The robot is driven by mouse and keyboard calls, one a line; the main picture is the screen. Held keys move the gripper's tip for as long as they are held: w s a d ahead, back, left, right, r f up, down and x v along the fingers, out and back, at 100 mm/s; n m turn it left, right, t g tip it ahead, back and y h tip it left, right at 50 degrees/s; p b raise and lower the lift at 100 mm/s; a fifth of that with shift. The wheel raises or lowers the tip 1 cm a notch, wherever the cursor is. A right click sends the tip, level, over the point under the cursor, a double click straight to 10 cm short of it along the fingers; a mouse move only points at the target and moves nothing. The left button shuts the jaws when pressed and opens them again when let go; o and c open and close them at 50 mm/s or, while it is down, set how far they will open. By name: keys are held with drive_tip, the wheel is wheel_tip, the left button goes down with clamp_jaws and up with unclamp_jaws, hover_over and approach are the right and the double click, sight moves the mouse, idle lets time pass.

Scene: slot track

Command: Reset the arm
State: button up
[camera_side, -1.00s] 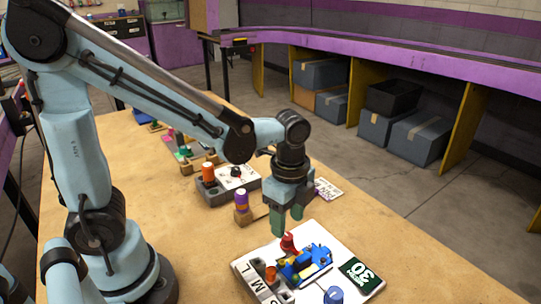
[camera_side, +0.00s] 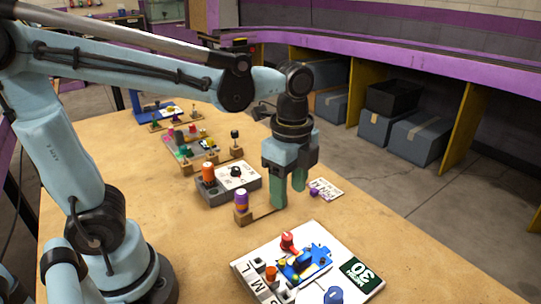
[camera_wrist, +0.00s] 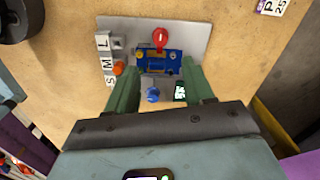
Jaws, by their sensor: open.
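My gripper (camera_side: 289,192) hangs pointing down above the table, open, with nothing between its green fingers. In the side view it shows behind the white board (camera_side: 318,235), clear of it. In the wrist view the open fingers (camera_wrist: 160,75) frame the board's blue block. The board carries a blue slotted block (camera_side: 318,254), a red knob (camera_side: 287,240), an orange peg (camera_side: 271,273), a blue knob (camera_side: 333,295) and S, M, L labels.
A white card (camera_side: 327,190) lies to the right. The table's front right is bare.

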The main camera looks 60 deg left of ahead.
drive_tip(key=s+a+n+t, duration=0.1)
drive_tip(key=a+n+t, duration=0.5)
drive_tip(key=n, duration=0.9)
drive_tip(key=shift+s+f+t, duration=0.2)
drive_tip(key=shift+f+t, duration=0.05)
drive_tip(key=shift+t, duration=0.35)
